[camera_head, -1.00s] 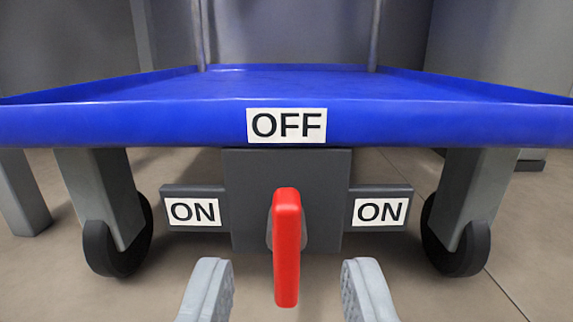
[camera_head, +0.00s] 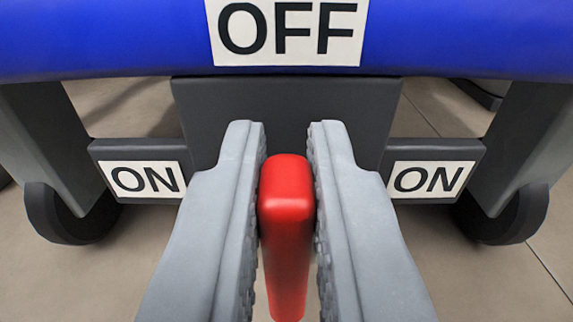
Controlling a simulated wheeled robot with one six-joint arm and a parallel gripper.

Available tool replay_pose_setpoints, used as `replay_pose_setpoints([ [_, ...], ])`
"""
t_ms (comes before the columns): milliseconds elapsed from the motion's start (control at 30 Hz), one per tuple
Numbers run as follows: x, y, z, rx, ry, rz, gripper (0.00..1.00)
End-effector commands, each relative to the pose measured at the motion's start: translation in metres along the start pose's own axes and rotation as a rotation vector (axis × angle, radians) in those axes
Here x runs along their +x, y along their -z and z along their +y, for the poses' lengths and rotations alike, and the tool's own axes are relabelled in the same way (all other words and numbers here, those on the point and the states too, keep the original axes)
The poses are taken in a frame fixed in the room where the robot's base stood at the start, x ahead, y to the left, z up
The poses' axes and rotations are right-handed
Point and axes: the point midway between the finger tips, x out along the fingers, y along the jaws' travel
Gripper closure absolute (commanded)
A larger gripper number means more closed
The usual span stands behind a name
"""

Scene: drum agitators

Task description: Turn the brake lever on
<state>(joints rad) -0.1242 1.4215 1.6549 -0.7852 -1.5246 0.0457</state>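The red brake lever (camera_head: 287,215) is in the middle of the view, upright and centred between the two ON labels. My gripper (camera_head: 287,130) has one grey finger on each side of it, close against its sides, and looks shut on it. The lever's mount on the dark grey box (camera_head: 290,105) is hidden behind the lever and fingers. A white OFF label (camera_head: 287,30) is on the blue edge above. An ON label (camera_head: 146,179) is at the left and another ON label (camera_head: 432,179) at the right.
The blue tray edge (camera_head: 120,40) runs across the top, above my fingers. Grey legs with black wheels stand at the left (camera_head: 68,212) and right (camera_head: 505,215). Bare floor shows below on both sides.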

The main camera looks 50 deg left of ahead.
Motion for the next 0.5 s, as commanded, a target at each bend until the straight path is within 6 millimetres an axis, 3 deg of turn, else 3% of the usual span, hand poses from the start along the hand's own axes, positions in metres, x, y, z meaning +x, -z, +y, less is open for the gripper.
replay_pose_setpoints([
  [500, -0.0001, -0.0002, -0.0028, -0.088, 0.0, 0.0, 1.0],
])
